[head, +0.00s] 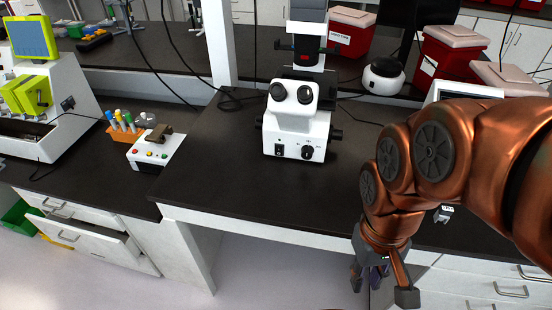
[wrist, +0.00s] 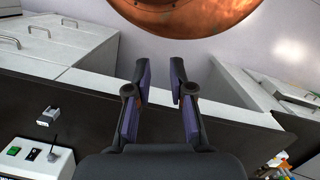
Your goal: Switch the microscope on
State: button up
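The microscope (head: 298,120) stands upright on the dark bench in the middle of the head view, its eyepieces facing me. Its white base has a dark rocker switch (head: 279,150) at the front left and a round black knob (head: 307,152) to the right of it. I cannot tell the switch position. My gripper (head: 378,283) hangs low at the bench's front edge, right of and nearer than the microscope, well apart from it. In the wrist view my gripper (wrist: 160,72) has its two fingers apart with nothing between them. The microscope is not clearly seen there.
A small white device (head: 150,152) and a tube rack (head: 125,130) stand left of the microscope. Red bins (head: 450,55) and a white round device (head: 384,76) stand behind right. A drawer (head: 85,240) is open at left. Bench in front of the microscope is clear.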

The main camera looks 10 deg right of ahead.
aim_at(278, 150)
jog(key=k, duration=0.35)
jog(key=z, duration=0.5)
jog(key=i, duration=0.75)
jog(key=u, duration=2.8)
